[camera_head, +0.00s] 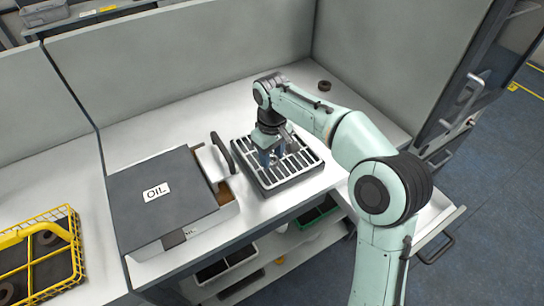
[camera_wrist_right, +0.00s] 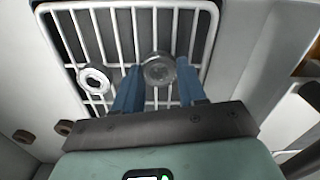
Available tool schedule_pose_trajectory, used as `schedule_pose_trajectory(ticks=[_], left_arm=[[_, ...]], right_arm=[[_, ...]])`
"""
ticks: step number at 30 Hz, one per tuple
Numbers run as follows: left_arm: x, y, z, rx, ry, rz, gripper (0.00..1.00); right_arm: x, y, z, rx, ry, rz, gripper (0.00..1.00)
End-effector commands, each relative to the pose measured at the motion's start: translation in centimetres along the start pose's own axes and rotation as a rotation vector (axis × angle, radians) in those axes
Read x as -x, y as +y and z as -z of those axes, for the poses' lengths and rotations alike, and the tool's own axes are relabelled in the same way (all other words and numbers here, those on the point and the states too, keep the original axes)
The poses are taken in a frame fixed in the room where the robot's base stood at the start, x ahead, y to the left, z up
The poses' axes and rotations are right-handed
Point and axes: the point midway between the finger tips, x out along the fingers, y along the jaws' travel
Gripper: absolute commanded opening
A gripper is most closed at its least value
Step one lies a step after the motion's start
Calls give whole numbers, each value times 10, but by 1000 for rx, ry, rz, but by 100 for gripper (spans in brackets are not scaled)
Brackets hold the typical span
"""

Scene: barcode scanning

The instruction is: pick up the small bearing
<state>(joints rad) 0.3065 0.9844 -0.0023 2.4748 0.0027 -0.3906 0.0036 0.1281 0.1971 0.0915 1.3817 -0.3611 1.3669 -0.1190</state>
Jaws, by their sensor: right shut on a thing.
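In the right wrist view a round grey metal bearing (camera_wrist_right: 158,68) sits between the two blue fingers of my right gripper (camera_wrist_right: 158,82), which is shut on it. The bearing is over the white-barred rack (camera_wrist_right: 183,28); I cannot tell whether it is touching the bars or clear of them. In the head view my right gripper (camera_head: 272,155) points down over the same rack (camera_head: 292,181), and the bearing is hidden there. A lighter ring-shaped bearing (camera_wrist_right: 93,80) lies on the rack bars to the left of the fingers. My left gripper is not in view.
A dark box marked OIL (camera_head: 130,203) stands left of the rack. A brown ring (camera_head: 324,86) lies at the back of the table. A yellow wire basket (camera_head: 66,212) with dark rings is at far left. The table right of the rack is clear.

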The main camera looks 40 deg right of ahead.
Motion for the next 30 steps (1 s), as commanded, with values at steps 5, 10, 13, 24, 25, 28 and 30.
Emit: schedule_pose_trajectory(ticks=[5,10,13,24,25,28,30], left_arm=[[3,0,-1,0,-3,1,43],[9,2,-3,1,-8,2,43],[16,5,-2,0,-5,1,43],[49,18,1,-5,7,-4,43],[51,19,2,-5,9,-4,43],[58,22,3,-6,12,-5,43],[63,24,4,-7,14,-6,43]], right_arm=[[13,0,1,1,3,0,10],[42,0,1,1,5,0,10],[66,0,1,1,7,-1,10],[157,0,1,0,4,-1,10],[162,0,1,0,5,-1,10],[178,0,1,1,4,-1,10],[186,0,1,1,3,-1,10]])
